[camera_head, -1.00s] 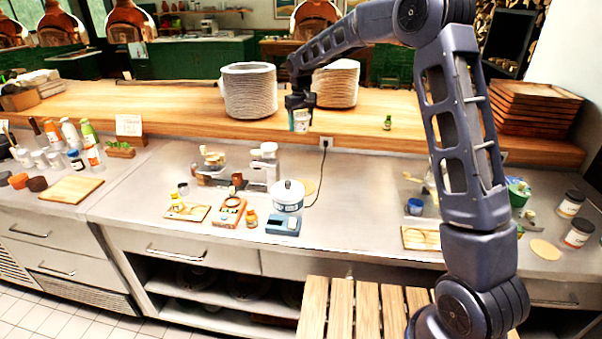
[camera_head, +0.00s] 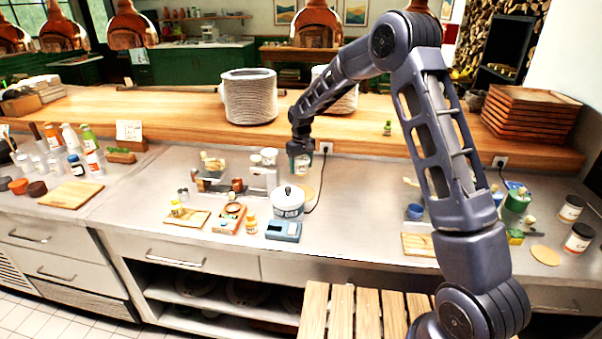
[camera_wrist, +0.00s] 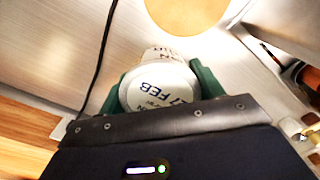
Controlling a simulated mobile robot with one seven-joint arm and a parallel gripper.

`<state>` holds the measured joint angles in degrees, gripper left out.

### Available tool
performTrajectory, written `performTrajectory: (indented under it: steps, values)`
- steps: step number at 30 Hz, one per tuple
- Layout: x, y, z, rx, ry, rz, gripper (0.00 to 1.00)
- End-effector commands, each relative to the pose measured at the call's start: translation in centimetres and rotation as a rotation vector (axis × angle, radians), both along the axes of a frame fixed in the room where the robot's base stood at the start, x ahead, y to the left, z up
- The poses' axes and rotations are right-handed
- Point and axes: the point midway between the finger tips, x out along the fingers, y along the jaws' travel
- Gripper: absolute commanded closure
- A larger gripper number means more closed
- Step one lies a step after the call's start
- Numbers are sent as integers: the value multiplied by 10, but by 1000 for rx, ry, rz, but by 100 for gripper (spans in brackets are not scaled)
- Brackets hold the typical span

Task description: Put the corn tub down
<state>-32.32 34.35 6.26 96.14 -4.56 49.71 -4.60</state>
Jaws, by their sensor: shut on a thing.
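The corn tub (camera_head: 300,165) is a small, pale tub with a lid, held by my gripper (camera_head: 301,151) near the middle of the head view. In the wrist view the tub's white lid (camera_wrist: 158,86) carries a label with "27 FEB". The green fingers of my gripper (camera_wrist: 160,92) are shut on the tub's two sides. The tub is at the back of the steel counter, in front of the wooden ledge; I cannot tell whether its base touches the counter. Its front label is too small to read.
A round wooden board (camera_wrist: 188,10) lies by the tub. A black cable (camera_wrist: 97,70) runs along the other side. The steel counter (camera_head: 360,200) is clear to the right.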

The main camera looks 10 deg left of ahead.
Motion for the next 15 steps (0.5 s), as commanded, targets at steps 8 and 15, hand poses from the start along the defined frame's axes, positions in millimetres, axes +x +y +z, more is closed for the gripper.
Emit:
performTrajectory:
  steps: [8,15]
  values:
    - [0,0,-34,-1,1,1,61]
    - [0,0,-34,0,0,0,61]
